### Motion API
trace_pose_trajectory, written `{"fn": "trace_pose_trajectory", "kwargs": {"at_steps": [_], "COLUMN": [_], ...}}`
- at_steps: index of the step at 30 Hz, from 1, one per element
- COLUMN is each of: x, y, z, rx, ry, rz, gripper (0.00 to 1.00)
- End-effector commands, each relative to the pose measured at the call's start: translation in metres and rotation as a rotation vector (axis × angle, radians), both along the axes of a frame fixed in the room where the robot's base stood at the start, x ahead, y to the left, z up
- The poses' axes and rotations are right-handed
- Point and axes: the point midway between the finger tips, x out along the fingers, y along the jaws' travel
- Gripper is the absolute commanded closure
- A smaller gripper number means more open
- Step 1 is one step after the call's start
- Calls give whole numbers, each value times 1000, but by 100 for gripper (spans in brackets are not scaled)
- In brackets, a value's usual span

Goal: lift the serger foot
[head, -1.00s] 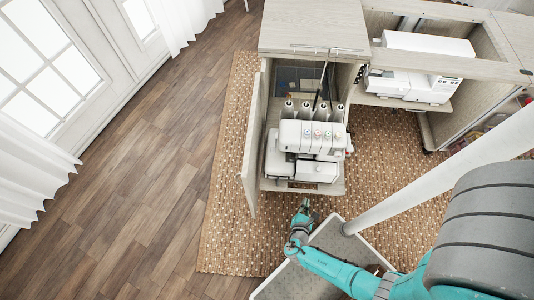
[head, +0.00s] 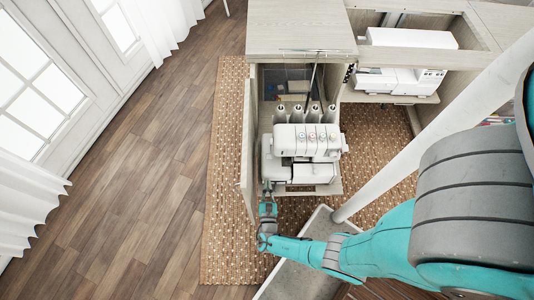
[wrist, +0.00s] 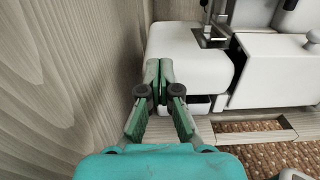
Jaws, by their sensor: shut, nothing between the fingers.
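The white serger (head: 308,140) stands on a shelf inside the open cabinet, with several thread cones behind it. In the wrist view, its white rounded bed (wrist: 190,62) fills the upper middle. A metal foot with a thin plate (wrist: 210,36) shows at the bed's top right edge. My gripper (wrist: 158,72) is shut and empty, with its fingertips right in front of the bed's lower left front. I cannot tell whether they touch it. In the head view, my gripper (head: 268,192) is at the left front corner of the serger's shelf.
The open cabinet door (head: 247,150) stands close to the left of my gripper, and its wood panel (wrist: 60,80) fills the left of the wrist view. A white sewing machine (head: 400,75) sits in the right bay. A patterned rug (head: 225,240) covers the floor.

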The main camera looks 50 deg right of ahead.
Motion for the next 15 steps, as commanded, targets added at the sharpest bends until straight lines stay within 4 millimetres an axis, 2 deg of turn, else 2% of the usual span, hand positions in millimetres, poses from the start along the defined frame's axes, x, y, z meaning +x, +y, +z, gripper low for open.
{"fn": "trace_pose_trajectory", "kwargs": {"at_steps": [5,15], "x": [6,26], "y": [-7,-34], "z": [0,1], "rx": [1,1], "ry": [-2,-2], "rz": [-3,-5], "gripper": [100,100]}}
